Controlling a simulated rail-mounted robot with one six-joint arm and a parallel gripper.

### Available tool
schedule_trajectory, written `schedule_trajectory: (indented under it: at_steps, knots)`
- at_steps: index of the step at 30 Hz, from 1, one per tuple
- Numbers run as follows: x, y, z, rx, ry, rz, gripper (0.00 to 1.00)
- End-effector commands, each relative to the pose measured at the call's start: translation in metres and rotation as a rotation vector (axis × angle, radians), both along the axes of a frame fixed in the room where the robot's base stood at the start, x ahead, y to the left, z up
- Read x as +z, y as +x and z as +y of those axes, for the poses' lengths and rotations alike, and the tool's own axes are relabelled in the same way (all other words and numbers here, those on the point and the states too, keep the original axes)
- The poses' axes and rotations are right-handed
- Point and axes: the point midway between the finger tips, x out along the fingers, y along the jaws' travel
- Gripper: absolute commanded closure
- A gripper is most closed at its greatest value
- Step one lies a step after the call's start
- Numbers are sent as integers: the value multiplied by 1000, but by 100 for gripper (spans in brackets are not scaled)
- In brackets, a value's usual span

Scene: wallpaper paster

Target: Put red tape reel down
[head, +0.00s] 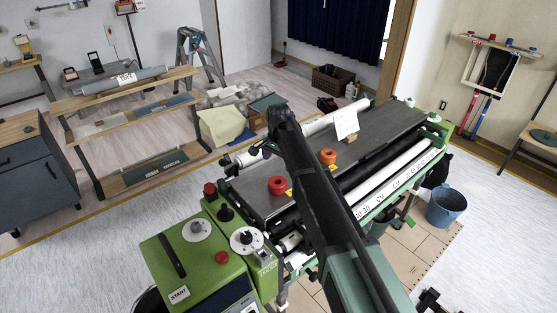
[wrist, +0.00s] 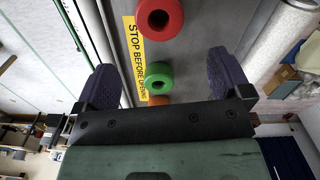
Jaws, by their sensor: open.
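The red tape reel (head: 278,186) lies flat on the grey top of the wallpaper paster (head: 385,127), near its left end. In the wrist view the red tape reel (wrist: 160,18) is at the top edge, partly cut off, beyond my fingertips and apart from them. My gripper (wrist: 163,68) is open, with its two dark fingers wide apart and nothing held. A green reel (wrist: 158,78) shows between the fingers, with an orange reel (wrist: 160,100) partly hidden behind it. The orange reel (head: 328,157) also shows right of my arm in the head view; the green one is hidden there.
A yellow warning strip (wrist: 137,55) runs beside the reels. The green control box (head: 195,255) with knobs stands at the paster's left end. A white card (head: 346,123) stands on the top farther back. A blue bucket (head: 445,206) is on the floor at right.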

Motion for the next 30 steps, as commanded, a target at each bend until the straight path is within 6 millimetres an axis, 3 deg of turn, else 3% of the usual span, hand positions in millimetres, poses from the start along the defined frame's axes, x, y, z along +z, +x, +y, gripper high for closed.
schedule_trajectory:
  at_steps: [1, 9, 11, 14, 17, 18, 21, 22, 25, 30]
  knots:
    - [13, 0, 0, 0, 0, 0, 4]
    - [10, -1, -1, 1, 0, 0, 4]
    - [10, -10, -10, 13, 0, 0, 4]
    - [10, -60, -55, 98, -1, 1, 4]
    - [10, -145, -122, 257, -1, 1, 4]
    - [10, -181, -146, 328, -1, 1, 4]
    - [10, -260, -189, 492, -1, 1, 4]
    - [10, -278, -197, 531, -1, 1, 4]
    - [10, -312, -213, 620, -1, 1, 4]
    - [10, -313, -216, 646, -1, 1, 4]
